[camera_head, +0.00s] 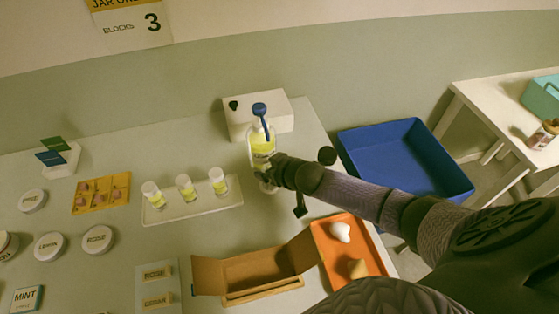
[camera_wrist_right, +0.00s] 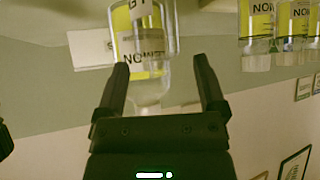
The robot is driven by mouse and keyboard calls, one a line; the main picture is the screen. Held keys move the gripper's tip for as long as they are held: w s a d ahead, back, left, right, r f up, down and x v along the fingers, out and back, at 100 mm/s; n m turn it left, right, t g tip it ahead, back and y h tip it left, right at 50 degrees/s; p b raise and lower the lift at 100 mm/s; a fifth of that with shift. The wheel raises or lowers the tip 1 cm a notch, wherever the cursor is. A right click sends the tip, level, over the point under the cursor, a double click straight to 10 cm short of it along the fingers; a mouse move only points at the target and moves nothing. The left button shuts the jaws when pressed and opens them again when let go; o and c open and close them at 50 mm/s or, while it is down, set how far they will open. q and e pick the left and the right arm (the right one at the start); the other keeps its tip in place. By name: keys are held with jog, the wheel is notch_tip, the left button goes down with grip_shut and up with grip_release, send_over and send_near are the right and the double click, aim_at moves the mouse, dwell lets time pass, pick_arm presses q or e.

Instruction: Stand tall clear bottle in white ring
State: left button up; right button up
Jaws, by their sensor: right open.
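A tall clear bottle with a yellow label (camera_head: 262,145) stands upright near the back of the table, in front of a white box. A blue piece (camera_head: 260,110) shows at its top; I cannot tell whether it is part of the bottle. My right gripper (camera_head: 268,178) is at the bottle's lower front in the head view. In the right wrist view the open fingers (camera_wrist_right: 162,80) are on either side of the bottle's narrower clear part, with gaps beside it; the bottle (camera_wrist_right: 142,25) extends beyond them. I cannot make out the white ring. My left gripper is not in view.
A white tray (camera_head: 205,214) with 3 small yellow bottles lies left of the gripper. A white box (camera_head: 280,113) stands behind the bottle. An open cardboard box (camera_head: 262,285), an orange tray (camera_head: 326,240) and a blue bin (camera_head: 385,135) lie nearer or right. Round white tins (camera_head: 48,246) are far left.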

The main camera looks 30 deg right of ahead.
jog(key=p+v, duration=0.4)
jog(key=v, duration=0.7)
jog(key=shift+r, duration=0.15)
